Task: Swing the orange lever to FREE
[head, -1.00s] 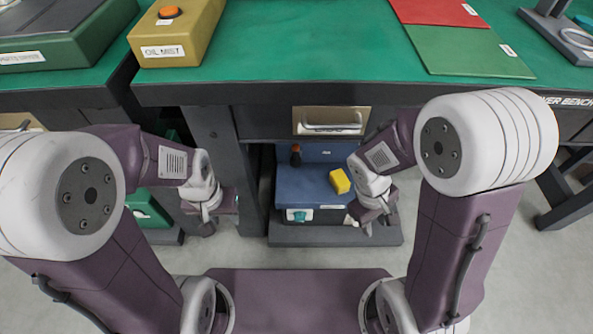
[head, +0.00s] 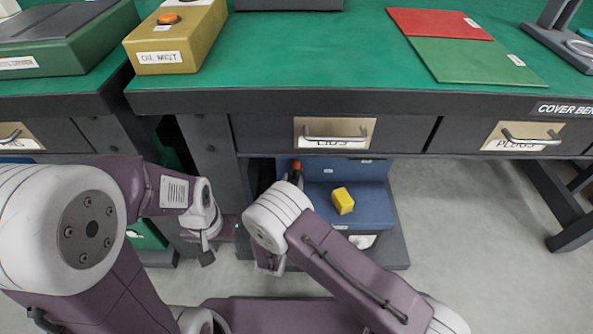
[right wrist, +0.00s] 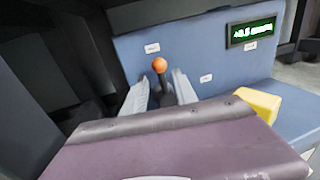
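The orange lever has an orange ball knob (head: 296,165) on a dark stem and stands at the left of a blue test unit (head: 375,205) under the bench. In the right wrist view the orange knob (right wrist: 160,65) is upright, with its dark stem below. My right gripper (right wrist: 160,88) is open, with one pale finger on each side of the stem; I cannot tell whether either touches it. Small labels on the blue panel are unreadable. My left gripper (head: 209,247) hangs empty left of the unit; its opening is unclear.
A yellow block (head: 342,200) sits on the blue unit, right of the lever. A green-lit display (right wrist: 252,32) is on the panel. The bench (head: 290,105) with its drawer (head: 333,133) overhangs the unit. A dark bench leg (head: 215,160) stands to its left.

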